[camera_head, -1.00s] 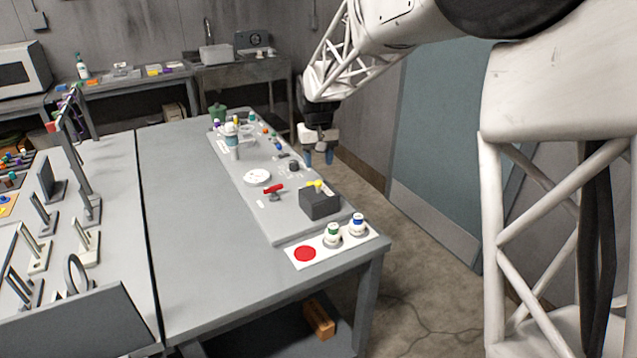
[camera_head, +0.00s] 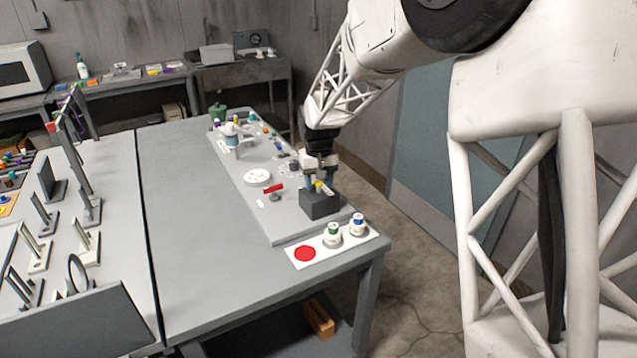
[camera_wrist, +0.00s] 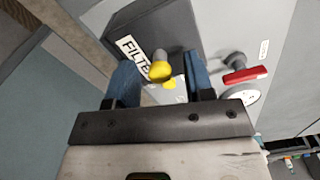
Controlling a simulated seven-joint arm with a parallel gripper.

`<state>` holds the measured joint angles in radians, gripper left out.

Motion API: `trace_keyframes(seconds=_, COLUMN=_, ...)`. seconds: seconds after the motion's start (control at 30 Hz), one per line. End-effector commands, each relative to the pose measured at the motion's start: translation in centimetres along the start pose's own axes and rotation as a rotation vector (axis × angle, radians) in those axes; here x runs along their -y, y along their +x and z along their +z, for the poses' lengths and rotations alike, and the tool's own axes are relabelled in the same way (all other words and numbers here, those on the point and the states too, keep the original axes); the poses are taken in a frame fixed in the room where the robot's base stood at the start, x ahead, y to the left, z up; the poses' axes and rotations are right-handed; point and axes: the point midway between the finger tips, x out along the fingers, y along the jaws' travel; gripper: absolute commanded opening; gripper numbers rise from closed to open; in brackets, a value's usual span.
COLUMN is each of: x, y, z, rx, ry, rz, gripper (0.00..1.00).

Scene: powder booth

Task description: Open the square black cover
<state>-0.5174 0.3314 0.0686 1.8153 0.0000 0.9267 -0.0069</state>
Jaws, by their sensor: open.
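The square black cover (camera_head: 320,206) is a dark box at the front right of the grey panel. It looks closed. In the wrist view the cover (camera_wrist: 172,22) carries a white label reading "FILTE…", partly hidden by a finger. A yellow knob (camera_wrist: 160,71) on a short grey stem stands out from it. My gripper (camera_head: 318,185) is just above the cover, pointing down. In the wrist view its blue fingers (camera_wrist: 160,75) are open, one on each side of the knob, with visible gaps. I cannot tell whether the fingertips touch the cover.
A red-handled valve (camera_head: 274,189) and a round white dial (camera_head: 257,177) sit left of the cover. A white card (camera_head: 318,253) with a red disc and two capped bottles lies in front. The grey table (camera_head: 190,230) to the left is clear.

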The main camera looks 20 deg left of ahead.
Motion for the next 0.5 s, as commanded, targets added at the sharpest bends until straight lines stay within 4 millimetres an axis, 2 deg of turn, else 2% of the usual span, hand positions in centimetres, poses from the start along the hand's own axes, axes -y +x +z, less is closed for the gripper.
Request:
trace_keyframes(seconds=0.37, x=0.0, y=0.46, z=-0.02, rx=0.0, ry=0.0, rz=0.0, gripper=0.48)
trace_keyframes(seconds=0.5, x=0.0, y=0.45, z=-0.02, rx=0.0, ry=0.0, rz=0.0, gripper=0.3)
